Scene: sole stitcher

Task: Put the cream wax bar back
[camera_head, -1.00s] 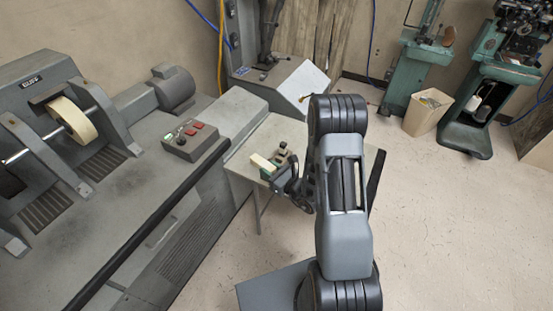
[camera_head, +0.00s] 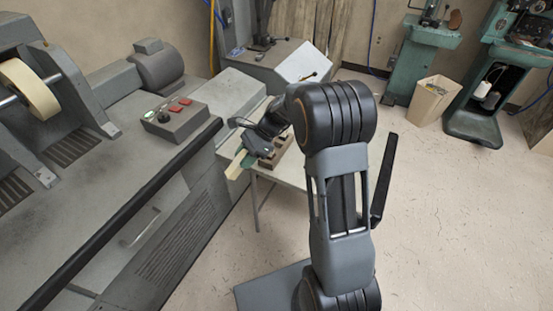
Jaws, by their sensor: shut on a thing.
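The cream wax bar (camera_head: 236,164) is a small pale block at the left end of my gripper (camera_head: 245,157). My gripper is shut on it and holds it near the left edge of the small table (camera_head: 292,172). A brown wooden holder with compartments (camera_head: 281,150) stands on the table, just right of my gripper. A green piece (camera_head: 249,160) shows beside the bar. My gripper hides part of the bar, and I cannot tell how far the bar is above the table.
The grey machine (camera_head: 165,190) with a dark front rail and a control box (camera_head: 175,121) with red buttons lies left of the table. A cream bin (camera_head: 431,103) and green machines (camera_head: 500,95) stand at the right. The floor between is clear.

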